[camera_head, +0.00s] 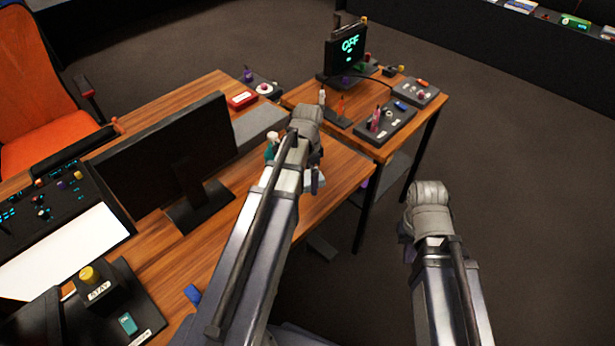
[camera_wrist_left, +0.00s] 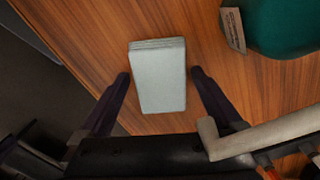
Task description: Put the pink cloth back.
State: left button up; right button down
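I see nothing clearly pink that I can call a cloth. A pale grey-white folded stack (camera_wrist_left: 158,82), perhaps cloth, lies on the wooden desk in the left wrist view. In the head view a pale piece (camera_head: 314,183) shows at the desk edge, partly behind my left arm. My left gripper (camera_wrist_left: 159,75) is open, with one dark finger on each side of the stack and small gaps visible. In the head view, my left arm's end hides most of this gripper. My right gripper (camera_head: 406,232) hangs off the desk over the floor, mostly hidden by its own wrist.
A teal object (camera_wrist_left: 283,22) with a tag stands right of the stack in the left wrist view. A black monitor (camera_head: 165,155) stands on the desk. A side table (camera_head: 425,107) at the back holds control boxes and a screen reading OFF (camera_head: 346,48). Floor at right is clear.

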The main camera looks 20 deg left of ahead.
aim_at(307, 177)
pick_arm(q)
jog(key=shift+r, duration=0.1)
notch_tip(307, 177, up, 12)
jog(key=p, duration=1.2)
jog(key=s+d+n, duration=0.2)
jog(key=s+d, duration=0.4)
jog(key=d, duration=0.4)
jog(key=s+d+n+y, duration=0.1)
jog(key=s+d+n, duration=0.1)
jog(key=s+d, duration=0.4)
jog(key=d, duration=0.5)
jog(key=shift+s+n, duration=0.3)
jog(key=shift+s, duration=0.1)
jog(key=shift+r, duration=0.1)
